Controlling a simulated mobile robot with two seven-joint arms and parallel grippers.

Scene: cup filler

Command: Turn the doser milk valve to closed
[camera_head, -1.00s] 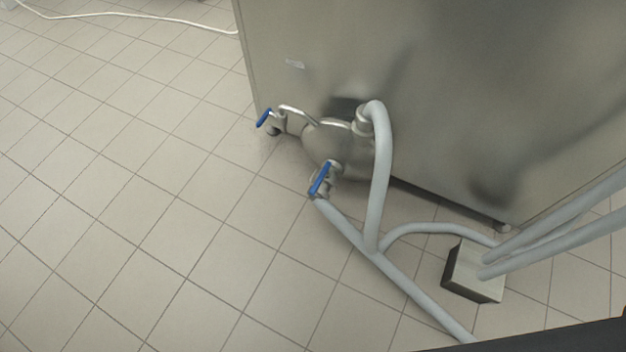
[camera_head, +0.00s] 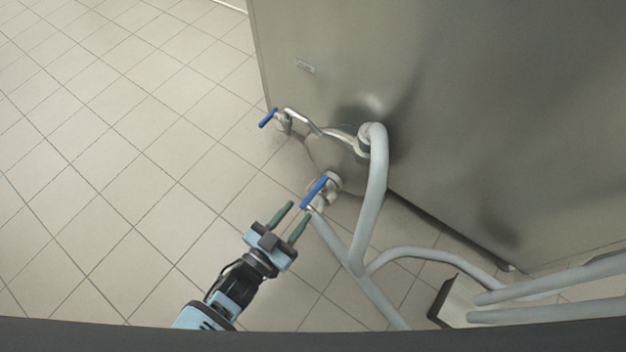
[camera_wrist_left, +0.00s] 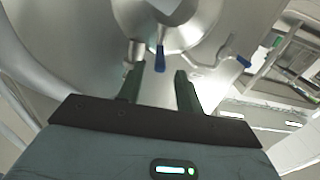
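Two valves with blue handles sit low at the steel machine. The near blue handle (camera_head: 315,191) is on a valve where a grey hose joins; the far blue handle (camera_head: 268,118) is at the end of a thin steel pipe. No label shows which one is the doser milk valve. My left gripper (camera_head: 298,210) is open, its two green fingers apart and just short of the near handle. In the left wrist view the near handle (camera_wrist_left: 160,58) lies ahead, between the fingertips; contact cannot be told. The far handle (camera_wrist_left: 243,61) is off to the right. My right gripper is not in view.
The steel machine (camera_head: 450,110) fills the right side. A grey hose (camera_head: 375,200) rises beside the near valve, and more hoses run along the floor near a metal block (camera_head: 458,300). The tiled floor (camera_head: 110,180) to the left is clear.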

